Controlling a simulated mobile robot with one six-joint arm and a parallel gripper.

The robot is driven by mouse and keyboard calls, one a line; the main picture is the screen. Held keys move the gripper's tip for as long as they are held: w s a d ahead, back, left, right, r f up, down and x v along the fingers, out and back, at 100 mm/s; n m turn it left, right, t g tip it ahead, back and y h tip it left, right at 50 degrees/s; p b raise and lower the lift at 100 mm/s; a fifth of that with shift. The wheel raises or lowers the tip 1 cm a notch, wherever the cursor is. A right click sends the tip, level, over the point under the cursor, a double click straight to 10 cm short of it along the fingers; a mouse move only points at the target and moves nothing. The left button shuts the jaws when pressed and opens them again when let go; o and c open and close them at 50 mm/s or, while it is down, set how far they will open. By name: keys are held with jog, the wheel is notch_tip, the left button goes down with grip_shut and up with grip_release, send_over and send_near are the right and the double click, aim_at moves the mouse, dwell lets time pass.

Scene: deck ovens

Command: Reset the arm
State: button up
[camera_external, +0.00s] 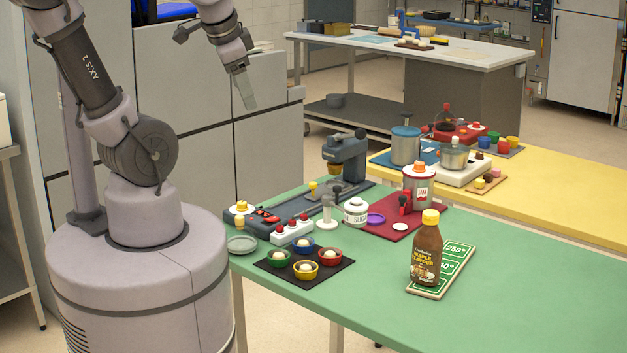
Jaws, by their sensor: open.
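My gripper (216,68) hangs in the air at the upper left, its fingers spread wide with nothing visible between them. One finger points down toward the cabinet fronts behind; the other reaches to the left. My arm is raised and bent above my base, left of the green table (520,290). The gripper is well above the table and apart from everything on it.
On the green table are a syrup bottle (427,250) on a green sign board (456,262), a black mat (284,281) with several small bowls, a control panel (262,218), a jam tin (418,184) and a sugar jar (356,211). The right side of the table is clear.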

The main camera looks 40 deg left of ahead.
jog(key=s+a+f+b, duration=0.1)
jog(key=s+f+b, duration=0.1)
jog(key=f+b, duration=0.4)
jog(key=s+f+n+b, duration=0.1)
jog(key=s+f+b, duration=0.1)
jog(key=f+b, duration=0.4)
notch_tip(320, 180, down, 3)
jog(key=shift+s+a+r+n, duration=0.15)
jog(key=shift+a+n, duration=0.15)
jog(key=shift+a, duration=0.05)
